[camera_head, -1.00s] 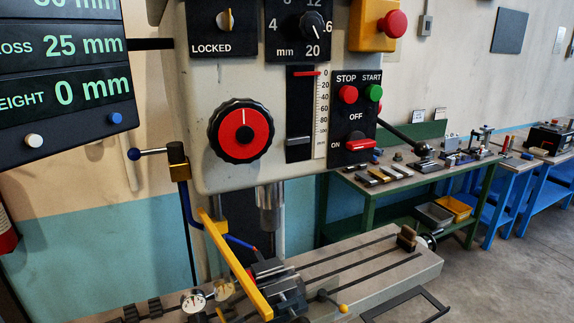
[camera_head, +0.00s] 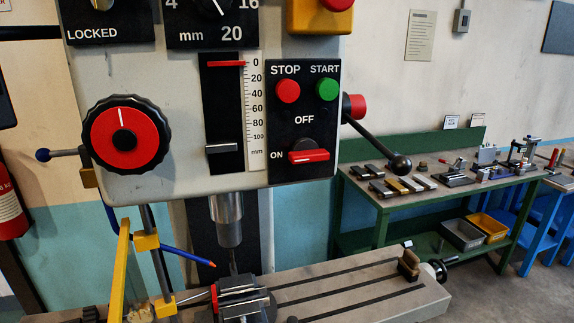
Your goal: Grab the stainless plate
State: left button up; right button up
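Several small flat metal plates lie in a group on the left part of the green workbench (camera_head: 372,204), right of the drill press. One is a pale silver plate (camera_head: 425,181); beside it is a yellowish plate (camera_head: 397,185), and others are dark or grey. They are small in the picture, and I cannot tell which is the stainless plate. Neither of my grippers shows in the head view.
The drill press (camera_head: 210,120) fills the left and middle, with its table (camera_head: 400,303) below and a lever with a dark knob (camera_head: 400,165) reaching toward the bench. Grey (camera_head: 462,236) and yellow (camera_head: 489,229) bins sit on the bench's lower shelf. Clear floor shows at lower right.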

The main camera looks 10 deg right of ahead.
aim_at(405, 179)
jog(key=i+l+u, duration=0.25)
jog(key=l, duration=0.85)
jog(key=k+l+u, duration=0.1)
jog(key=l+u, duration=0.2)
jog(key=l, duration=0.75)
jog(key=l+u, duration=0.2)
jog(key=l, duration=0.35)
jog(key=l+u, duration=0.25)
jog(key=l, duration=0.25)
jog(key=k+l+u, duration=0.2)
jog(key=l, duration=0.3)
jog(key=k+l+u, duration=0.1)
jog(key=l+u, duration=0.15)
jog(key=l, duration=0.3)
jog(key=l+u, duration=0.1)
jog(key=l, duration=0.45)
jog(key=k+l+u, duration=0.15)
jog(key=l, duration=1.1)
jog(key=l+u, duration=0.15)
jog(key=l, duration=0.55)
jog(key=k+l, duration=0.1)
jog(key=l, duration=0.65)
jog(key=u, duration=0.05)
